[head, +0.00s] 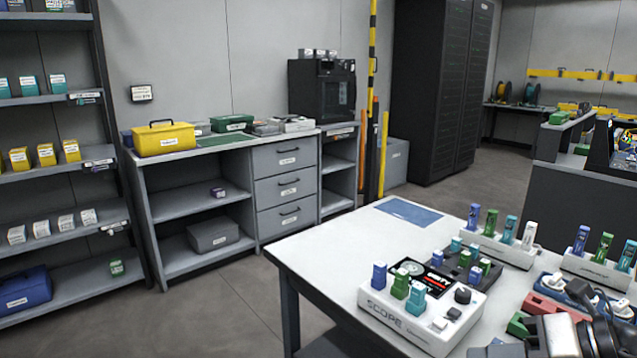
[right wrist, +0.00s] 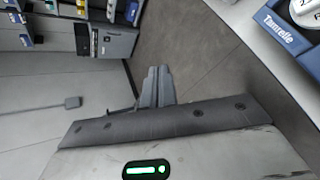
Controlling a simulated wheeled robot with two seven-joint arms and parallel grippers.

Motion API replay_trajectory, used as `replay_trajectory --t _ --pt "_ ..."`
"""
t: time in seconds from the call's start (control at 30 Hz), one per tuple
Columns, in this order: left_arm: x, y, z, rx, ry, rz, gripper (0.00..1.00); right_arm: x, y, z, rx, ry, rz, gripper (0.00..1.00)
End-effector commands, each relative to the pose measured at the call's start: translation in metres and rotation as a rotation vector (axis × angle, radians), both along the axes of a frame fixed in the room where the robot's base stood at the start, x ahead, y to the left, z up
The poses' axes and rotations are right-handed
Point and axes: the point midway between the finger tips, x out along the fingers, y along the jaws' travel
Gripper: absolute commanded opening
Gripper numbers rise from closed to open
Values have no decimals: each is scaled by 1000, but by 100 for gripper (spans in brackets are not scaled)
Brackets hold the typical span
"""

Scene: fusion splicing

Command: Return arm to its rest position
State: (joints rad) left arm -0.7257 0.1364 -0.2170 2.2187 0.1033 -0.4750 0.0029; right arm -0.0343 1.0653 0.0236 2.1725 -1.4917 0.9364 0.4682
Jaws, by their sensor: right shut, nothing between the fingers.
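My right gripper (right wrist: 157,88) shows in the right wrist view with its two grey fingers together and nothing between them. It is over the floor, beside and apart from the worktable edge at the upper right. In the head view, a dark and silver part at the bottom right corner looks like my right arm, in front of the white worktable (head: 330,235); its fingertips cannot be made out there. My left gripper is in neither view.
A white SCOPE unit (head: 390,318) with coloured connectors stands on the worktable. A white holder (head: 495,247) with several connectors is behind it. A blue labelled block (right wrist: 285,28) is near the edge in the wrist view. A grey cabinet (head: 285,160) and shelves (head: 55,170) stand left.

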Motion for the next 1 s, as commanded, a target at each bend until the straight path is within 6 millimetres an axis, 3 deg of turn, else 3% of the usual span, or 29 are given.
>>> replay_trajectory --t 0.1,0.2,0.33,0.4,0.47,0.53,0.6,0.7,0.83,1.0 --pt "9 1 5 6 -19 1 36 -7 29 3 259 42 -16 0" --pt "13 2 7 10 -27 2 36 -10 46 9 490 82 -69 0" --pt "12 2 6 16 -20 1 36 -7 54 12 834 169 -222 0" --pt "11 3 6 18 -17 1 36 -2 50 4 1051 251 -374 0" --pt "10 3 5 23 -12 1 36 0 41 -15 1241 355 -561 0" --pt "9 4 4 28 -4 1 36 -5 32 -58 1437 527 -840 0" --pt "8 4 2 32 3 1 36 -21 32 -106 1554 713 -1101 0" --pt "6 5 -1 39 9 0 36 -50 47 -157 1613 944 -1358 0" --pt "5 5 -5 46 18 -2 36 -82 69 -193 1619 1161 -1550 0" --pt "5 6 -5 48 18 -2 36 -98 83 -207 1608 1275 -1630 0"
